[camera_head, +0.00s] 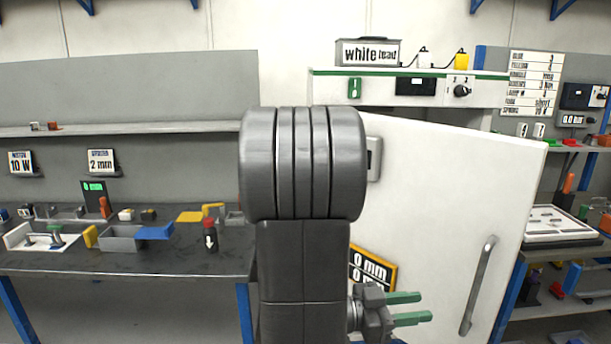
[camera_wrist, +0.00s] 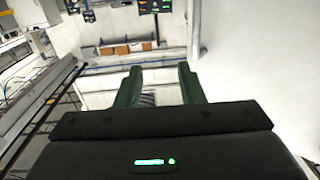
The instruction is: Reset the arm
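My gripper (camera_head: 418,308) shows low in the head view, to the right of my grey arm, with its two green fingers apart and pointing right. In the wrist view my gripper (camera_wrist: 160,88) also has its green fingers spread with nothing between them. In the head view the fingers appear in front of the lower part of a large white door (camera_head: 450,190). The upright arm hides the middle of that view, including part of the door's left side.
The door stands ajar with a grey handle (camera_head: 478,285). A workbench (camera_head: 130,262) with several small parts is at left. A shelf unit with a white tray (camera_head: 556,226) is at right. A box labelled "white lead" (camera_head: 367,52) sits on top of the cabinet.

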